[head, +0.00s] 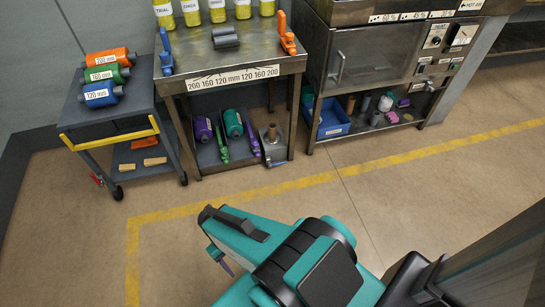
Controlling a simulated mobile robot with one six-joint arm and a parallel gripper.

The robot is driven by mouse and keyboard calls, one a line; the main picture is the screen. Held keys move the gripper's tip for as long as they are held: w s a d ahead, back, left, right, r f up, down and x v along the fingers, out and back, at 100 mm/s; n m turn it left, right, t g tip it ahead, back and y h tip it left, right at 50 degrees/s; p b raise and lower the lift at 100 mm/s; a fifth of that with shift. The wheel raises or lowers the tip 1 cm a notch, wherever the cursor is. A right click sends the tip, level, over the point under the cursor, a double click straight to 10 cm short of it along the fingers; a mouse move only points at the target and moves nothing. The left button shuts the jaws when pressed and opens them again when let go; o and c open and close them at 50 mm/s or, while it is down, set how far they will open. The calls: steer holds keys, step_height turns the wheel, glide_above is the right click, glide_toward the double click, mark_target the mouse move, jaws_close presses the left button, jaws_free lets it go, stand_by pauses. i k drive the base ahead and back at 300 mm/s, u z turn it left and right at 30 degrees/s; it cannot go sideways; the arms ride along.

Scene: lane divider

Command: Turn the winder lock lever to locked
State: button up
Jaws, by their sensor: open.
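No part in the head view is clearly marked as the winder lock lever; I cannot tell which one it is. A small metal fitting (431,87) sticks out at the right side of the oven-like cabinet, too small to make out. A metal block with an upright brown rod (271,138) stands on the lower shelf of the steel bench. My gripper (220,262) is in the lower middle, partly hidden by my teal and black arm. It is open, above the bare floor, well apart from the bench and cabinet.
The steel bench (228,78) holds yellow cups, blue and orange tools. A grey cart (103,120) with orange, green and blue rollers stands left. The cabinet (372,58) with dials stands right, a blue bin (333,122) beneath. Floor before them, crossed by yellow tape, is clear.

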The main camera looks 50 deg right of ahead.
mark_target(270, 165)
steer(key=u, duration=1.55)
steer(key=k, duration=0.1)
steer(key=z, duration=2.85)
steer(key=k, duration=0.6)
steer(key=u, duration=0.05)
steer(key=i, duration=0.65)
steer(key=u, duration=0.6)
steer(key=i, duration=0.7)
steer(key=u, duration=0.35)
